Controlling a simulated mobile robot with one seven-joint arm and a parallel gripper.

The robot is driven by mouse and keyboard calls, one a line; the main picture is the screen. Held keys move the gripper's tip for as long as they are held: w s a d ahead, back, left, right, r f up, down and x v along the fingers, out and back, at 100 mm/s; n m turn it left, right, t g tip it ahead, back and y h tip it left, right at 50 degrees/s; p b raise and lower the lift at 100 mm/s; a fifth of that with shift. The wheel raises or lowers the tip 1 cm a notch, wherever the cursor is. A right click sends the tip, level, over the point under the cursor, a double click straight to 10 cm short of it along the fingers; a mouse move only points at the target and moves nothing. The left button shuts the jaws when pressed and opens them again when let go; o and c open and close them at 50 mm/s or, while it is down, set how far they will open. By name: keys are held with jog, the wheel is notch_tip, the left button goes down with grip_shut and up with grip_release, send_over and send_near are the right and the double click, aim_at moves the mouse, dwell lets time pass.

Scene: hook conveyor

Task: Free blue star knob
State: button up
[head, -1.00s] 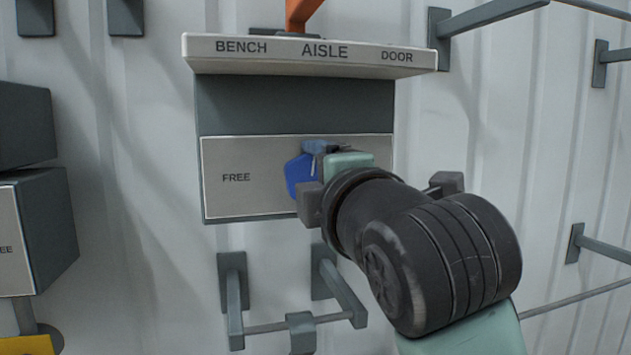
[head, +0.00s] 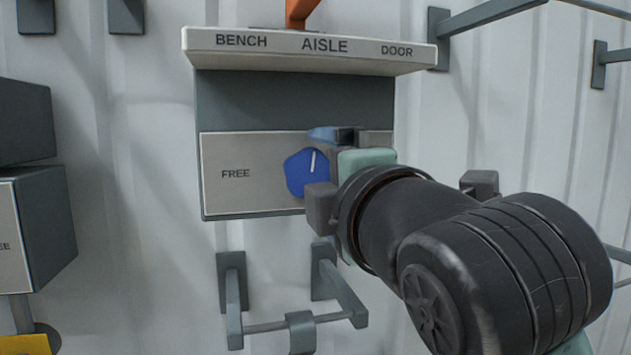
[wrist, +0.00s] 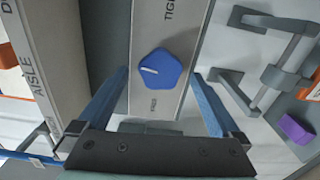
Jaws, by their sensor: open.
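The blue star knob (head: 306,172) sits on the pale panel (head: 236,188) of a grey box, right of the word FREE. Its white mark points nearly straight up, leaning slightly right, in the head view. In the wrist view the knob (wrist: 163,72) lies centred between the blue fingers, with its mark pointing left. My gripper (wrist: 162,78) is open, one finger on each side of the knob in that view. I see no finger clearly touching it. In the head view the gripper and wrist cover the panel's right part.
A white ledge (head: 310,52) lettered BENCH, AISLE, DOOR juts out above the panel. A grey bracket frame (head: 290,325) hangs below. Other boxes (head: 40,225) stand at left, and rails (head: 490,18) at upper right. A purple block (wrist: 295,130) shows in the wrist view.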

jog(key=b+v, duration=0.1)
jog(key=v, duration=0.8)
jog(key=shift+s+b, duration=0.2)
jog(key=shift+b, duration=0.15)
